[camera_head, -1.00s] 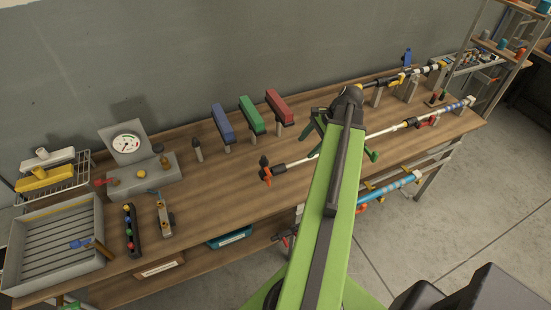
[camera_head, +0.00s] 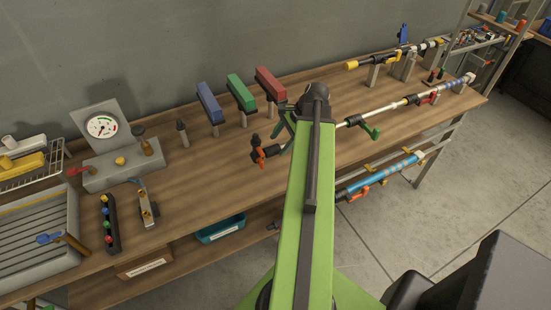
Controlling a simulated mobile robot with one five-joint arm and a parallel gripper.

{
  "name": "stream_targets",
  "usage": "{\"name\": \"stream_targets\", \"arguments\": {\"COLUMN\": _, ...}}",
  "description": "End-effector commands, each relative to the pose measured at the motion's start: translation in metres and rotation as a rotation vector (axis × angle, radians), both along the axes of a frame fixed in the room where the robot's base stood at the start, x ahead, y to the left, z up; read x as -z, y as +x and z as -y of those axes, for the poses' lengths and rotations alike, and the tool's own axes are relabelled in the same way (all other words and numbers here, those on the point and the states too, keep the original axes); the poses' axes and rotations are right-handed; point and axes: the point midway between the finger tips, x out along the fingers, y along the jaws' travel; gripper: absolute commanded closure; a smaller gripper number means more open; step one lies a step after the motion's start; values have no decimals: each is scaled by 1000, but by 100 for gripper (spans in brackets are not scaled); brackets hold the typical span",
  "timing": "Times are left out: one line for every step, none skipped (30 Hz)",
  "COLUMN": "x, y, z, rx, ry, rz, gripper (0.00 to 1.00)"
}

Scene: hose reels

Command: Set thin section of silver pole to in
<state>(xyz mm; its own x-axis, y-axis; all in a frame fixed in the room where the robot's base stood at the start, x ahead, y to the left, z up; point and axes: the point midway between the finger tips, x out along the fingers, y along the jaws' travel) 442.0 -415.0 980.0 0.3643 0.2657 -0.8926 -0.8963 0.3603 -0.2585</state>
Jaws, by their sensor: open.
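The silver pole (camera_head: 398,106) lies lengthwise along the right half of the table. Its left end has a dark collar with an orange lever (camera_head: 262,157). A green lever (camera_head: 371,132) sits just right of my arm, and a red lever (camera_head: 428,98) sits farther right, before a thicker blue-banded part. My arm hides the stretch between the orange and green levers, so I cannot see that section's length. My gripper (camera_head: 288,130) is open above the pole, just right of the orange lever. One green finger shows; the other is hidden by the arm.
Blue (camera_head: 209,102), green (camera_head: 241,93) and red (camera_head: 270,83) blocks stand on posts behind the pole. A second pole (camera_head: 390,56) rests on stands at the back right. A blue pole (camera_head: 376,178) hangs below the table's front edge. A gauge panel (camera_head: 103,125) stands left.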

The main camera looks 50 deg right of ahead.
Motion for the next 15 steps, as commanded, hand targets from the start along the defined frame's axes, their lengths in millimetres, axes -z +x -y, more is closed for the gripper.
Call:
{"name": "stream_targets", "arguments": {"x": 17, "y": 4, "z": -3, "rx": -1, "ry": 0, "rz": 0, "gripper": 43}}
{"name": "stream_targets", "arguments": {"x": 21, "y": 5, "z": -4, "rx": -1, "ry": 0, "rz": 0, "gripper": 43}}
{"name": "stream_targets", "arguments": {"x": 24, "y": 7, "z": -5, "rx": 0, "ry": 0, "rz": 0, "gripper": 43}}
{"name": "stream_targets", "arguments": {"x": 27, "y": 9, "z": -6, "rx": 0, "ry": 0, "rz": 0, "gripper": 43}}
{"name": "stream_targets", "arguments": {"x": 29, "y": 10, "z": -7, "rx": 0, "ry": 0, "rz": 0, "gripper": 43}}
{"name": "stream_targets", "arguments": {"x": 31, "y": 11, "z": -8, "rx": 0, "ry": 0, "rz": 0, "gripper": 43}}
{"name": "stream_targets", "arguments": {"x": 32, "y": 12, "z": -8, "rx": 0, "ry": 0, "rz": 0, "gripper": 43}}
{"name": "stream_targets", "arguments": {"x": 32, "y": 12, "z": -9, "rx": 1, "ry": 0, "rz": 0, "gripper": 43}}
{"name": "stream_targets", "arguments": {"x": 32, "y": 13, "z": -9, "rx": 1, "ry": 0, "rz": 0, "gripper": 43}}
{"name": "stream_targets", "arguments": {"x": 32, "y": 13, "z": -9, "rx": 1, "ry": 0, "rz": 0, "gripper": 43}}
{"name": "stream_targets", "arguments": {"x": 32, "y": 13, "z": -9, "rx": 1, "ry": 0, "rz": 0, "gripper": 43}}
{"name": "stream_targets", "arguments": {"x": 32, "y": 13, "z": -9, "rx": 1, "ry": 0, "rz": 0, "gripper": 43}}
{"name": "stream_targets", "arguments": {"x": 31, "y": 13, "z": -9, "rx": 1, "ry": 0, "rz": 0, "gripper": 43}}
{"name": "stream_targets", "arguments": {"x": 31, "y": 13, "z": -9, "rx": 1, "ry": 0, "rz": 0, "gripper": 43}}
{"name": "stream_targets", "arguments": {"x": 31, "y": 13, "z": -9, "rx": 1, "ry": 0, "rz": 0, "gripper": 43}}
